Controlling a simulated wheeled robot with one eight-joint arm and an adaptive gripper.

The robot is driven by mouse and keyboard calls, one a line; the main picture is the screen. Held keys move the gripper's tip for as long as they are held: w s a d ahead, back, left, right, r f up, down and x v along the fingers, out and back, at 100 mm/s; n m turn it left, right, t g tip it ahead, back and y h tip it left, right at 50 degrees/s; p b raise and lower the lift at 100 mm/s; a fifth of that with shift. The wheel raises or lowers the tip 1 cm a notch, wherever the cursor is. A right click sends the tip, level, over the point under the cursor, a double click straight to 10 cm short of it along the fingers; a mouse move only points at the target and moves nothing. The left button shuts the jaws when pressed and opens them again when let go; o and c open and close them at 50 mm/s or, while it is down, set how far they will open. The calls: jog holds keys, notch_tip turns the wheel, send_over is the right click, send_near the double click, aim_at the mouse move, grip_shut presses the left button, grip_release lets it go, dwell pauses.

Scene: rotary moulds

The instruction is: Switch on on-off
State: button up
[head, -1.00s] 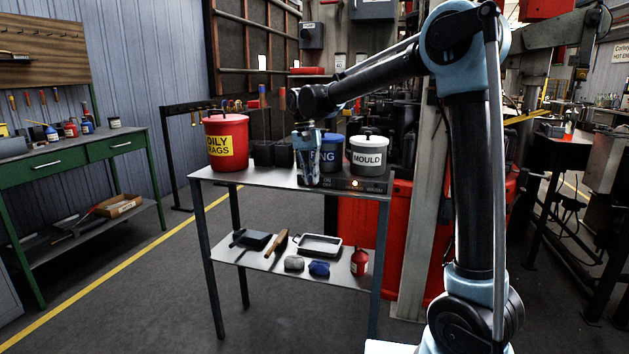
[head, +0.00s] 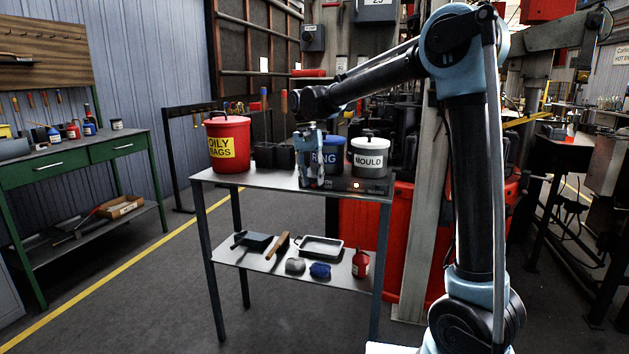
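A low dark switch panel (head: 345,185) lies along the front right of the grey table top, with a small lit lamp (head: 357,185) on its face. My gripper (head: 310,184) points down at the panel's left end and hides that part, including any on-off switch there. I cannot tell whether the fingertips touch it. The fingers are too small and blurred to tell open from shut. No held object shows.
On the table (head: 228,182) stand a red oily rags bin (head: 228,146), a blue pot (head: 333,158) behind my gripper and a grey mould pot (head: 370,157). The lower shelf (head: 262,262) holds tools and a red bottle (head: 360,263).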

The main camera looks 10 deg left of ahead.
notch_tip(320, 180, up, 11)
jog(key=w+a, duration=0.1)
jog(key=shift+w+a+r, duration=0.2)
jog(key=shift+w+a, duration=0.15)
jog(key=shift+w, duration=0.05)
jog(key=s+r+t, duration=0.4)
jog(key=s+t, duration=0.2)
jog(key=s, duration=0.4)
jog(key=x, duration=1.7)
jog(key=shift+w+a+f, duration=0.15)
jog(key=shift+a+f, duration=0.05)
jog(key=shift+f, duration=0.1)
grip_shut()
